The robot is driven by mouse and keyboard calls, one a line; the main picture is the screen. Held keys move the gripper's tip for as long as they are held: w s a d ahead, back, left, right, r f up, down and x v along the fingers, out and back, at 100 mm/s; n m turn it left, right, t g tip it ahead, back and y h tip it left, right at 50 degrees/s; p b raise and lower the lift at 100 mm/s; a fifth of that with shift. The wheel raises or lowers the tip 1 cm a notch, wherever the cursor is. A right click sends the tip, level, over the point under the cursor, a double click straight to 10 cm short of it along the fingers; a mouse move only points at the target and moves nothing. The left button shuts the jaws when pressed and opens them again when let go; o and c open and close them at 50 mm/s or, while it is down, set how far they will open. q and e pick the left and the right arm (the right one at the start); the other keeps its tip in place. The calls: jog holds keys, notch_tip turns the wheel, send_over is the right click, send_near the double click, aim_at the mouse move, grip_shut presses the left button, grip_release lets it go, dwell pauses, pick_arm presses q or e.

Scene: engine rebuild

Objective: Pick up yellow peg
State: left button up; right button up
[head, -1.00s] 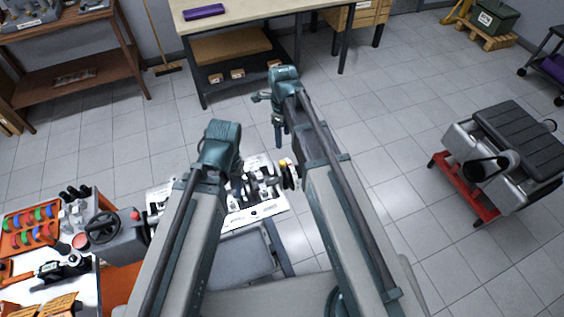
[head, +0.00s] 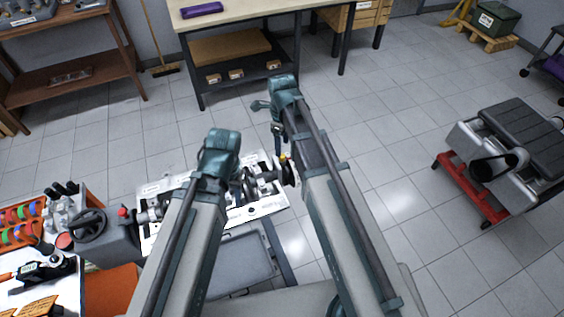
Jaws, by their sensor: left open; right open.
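A small yellow piece (head: 283,155), possibly the top of the yellow peg, shows just left of my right forearm, by the right end of a white tray (head: 252,212). It is too small to identify surely, and my arm hides what is beside it. My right gripper (head: 270,117) is open and empty, above and beyond the yellow piece in the picture. My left gripper (head: 236,178) is open over the white tray; its fingers are mostly hidden by its wrist and blend with the metal parts behind.
The white tray holds several metal engine parts (head: 262,180). A grey machine with a handwheel (head: 90,226) and an orange rack (head: 20,222) stand at the left. A workbench (head: 250,12) is at the back. A red-framed stand (head: 468,190) is at the right, with clear floor before it.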

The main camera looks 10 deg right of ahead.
aim_at(282, 161)
jog(key=shift+f+b, duration=2.6)
jog(key=shift+f, duration=0.05)
jog(key=shift+r, duration=0.1)
grip_shut()
